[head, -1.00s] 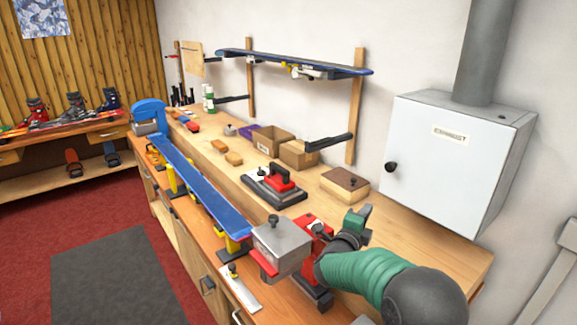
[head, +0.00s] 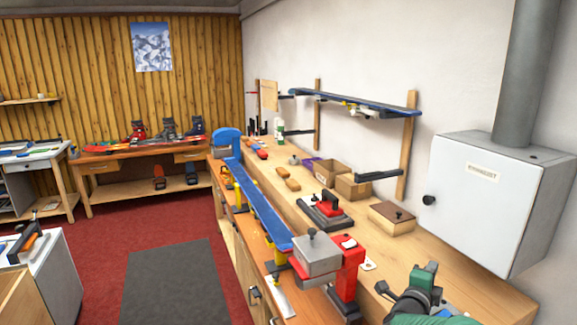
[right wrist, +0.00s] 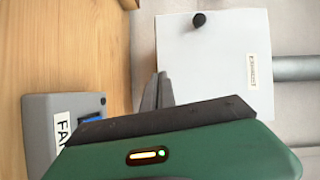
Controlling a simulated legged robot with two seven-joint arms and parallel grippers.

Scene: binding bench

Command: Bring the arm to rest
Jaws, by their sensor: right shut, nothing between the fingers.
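My right gripper (head: 412,296) is low in the head view, above the near end of the wooden bench (head: 466,285), apart from the red clamp. Part of its green and black arm runs out of the bottom edge. In the right wrist view its dark fingers (right wrist: 160,92) are together with nothing between them. My left gripper is not in view.
A white exhaust cabinet (head: 485,200) hangs on the wall at right. A blue ski (head: 262,210) lies along the bench, with a grey block (head: 317,255) and red clamp (head: 348,270) at its near end. A grey fan box (right wrist: 60,110) shows in the wrist view.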

